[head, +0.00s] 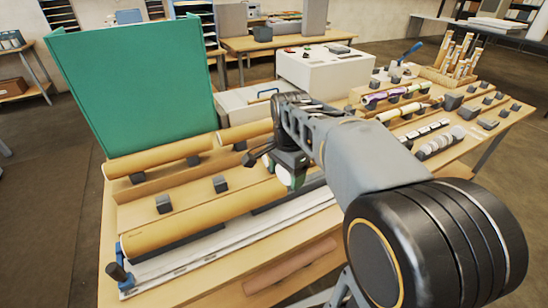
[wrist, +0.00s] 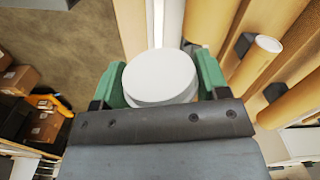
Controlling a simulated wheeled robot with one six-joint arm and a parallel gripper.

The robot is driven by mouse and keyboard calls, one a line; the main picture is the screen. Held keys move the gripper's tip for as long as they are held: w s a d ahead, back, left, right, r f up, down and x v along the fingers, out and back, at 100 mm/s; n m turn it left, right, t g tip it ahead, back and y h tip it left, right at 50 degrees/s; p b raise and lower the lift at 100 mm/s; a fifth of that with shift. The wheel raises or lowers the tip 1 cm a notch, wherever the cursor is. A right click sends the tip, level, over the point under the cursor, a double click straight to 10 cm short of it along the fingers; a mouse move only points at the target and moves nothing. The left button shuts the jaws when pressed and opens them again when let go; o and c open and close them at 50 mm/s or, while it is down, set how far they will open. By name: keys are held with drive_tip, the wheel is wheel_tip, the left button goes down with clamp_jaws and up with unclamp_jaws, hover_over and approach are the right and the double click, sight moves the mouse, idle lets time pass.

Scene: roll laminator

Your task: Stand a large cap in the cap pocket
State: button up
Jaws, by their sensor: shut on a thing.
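My gripper (head: 290,172) hangs over the long brown rolls and the pale trimmer rail. In the wrist view its green fingers (wrist: 161,84) are shut on a large white round cap (wrist: 160,74), one finger on each side. The cap's flat face is turned to the wrist camera. In the head view only a small pale part of the cap shows at the fingertips. I cannot make out which spot is the cap pocket. More large white caps (head: 441,141) stand in a row on the right of the bench.
A brown roll (head: 200,220) lies along the front beside the rail (head: 210,252), with small dark blocks behind it. A green panel (head: 135,85) stands at the back left. A white machine (head: 325,70) and wrapped rolls (head: 400,95) lie beyond my arm.

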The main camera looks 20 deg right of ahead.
drive_tip(key=w+d+f+m+p, duration=0.2)
drive_tip(key=w+d+f+p, duration=0.1)
drive_tip(key=w+d+p, duration=0.3)
drive_tip(key=shift+w+a+f+b, duration=0.15)
drive_tip(key=shift+w+f+b, duration=0.15)
drive_tip(key=shift+f+b, duration=1.25)
drive_tip(key=shift+w+a+f+b, duration=0.1)
drive_tip(key=shift+w+f+b, duration=0.15)
drive_tip(key=shift+f+b, duration=1.3)
drive_tip(key=shift+w+a+f+b, duration=0.15)
drive_tip(key=shift+w+f+b, duration=0.15)
drive_tip(key=shift+f+b, duration=1.25)
drive_tip(key=shift+f, duration=0.3)
drive_tip(key=o, duration=1)
drive_tip(key=shift+r, duration=0.1)
wheel_tip(320, 180, up, 14)
drive_tip(key=shift+p, duration=0.35)
drive_tip(key=shift+f, duration=0.2)
